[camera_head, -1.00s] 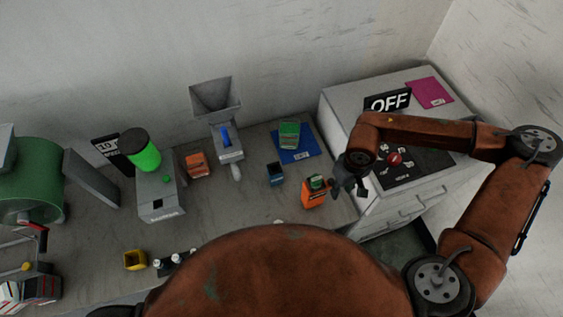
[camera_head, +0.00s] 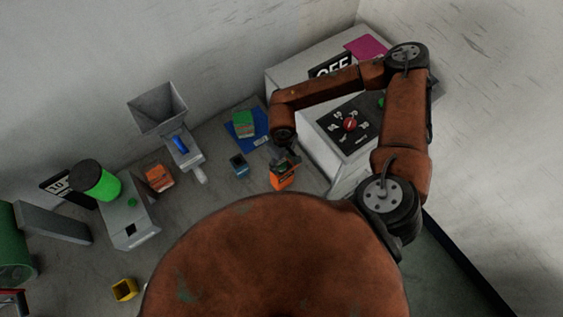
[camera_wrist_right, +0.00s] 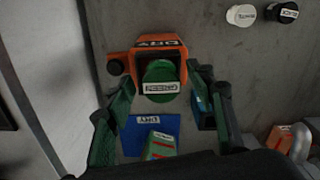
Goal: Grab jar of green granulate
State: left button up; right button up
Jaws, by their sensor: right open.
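The jar of green granulate shows in the right wrist view as a green lid (camera_wrist_right: 160,75) with a label reading GREEN. My right gripper (camera_head: 287,160) is over the holder. In the wrist view its open fingers (camera_wrist_right: 160,82) lie on either side of the green lid, with nothing gripped. Whether they touch it I cannot tell. My left gripper is out of view.
A green box (camera_head: 243,122) lies on a blue mat (camera_head: 262,136), with a small blue container (camera_head: 239,164) nearby. White-lidded (camera_wrist_right: 241,15) and black-lidded (camera_wrist_right: 283,12) jars stand apart. A grey cabinet with a red knob (camera_head: 349,124) is close beside my right arm.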

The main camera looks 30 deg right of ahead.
jog(key=shift+s+f, duration=0.1)
jog(key=shift+f, duration=0.05)
jog(key=c, duration=1.3)
jog(key=shift+c, duration=0.3)
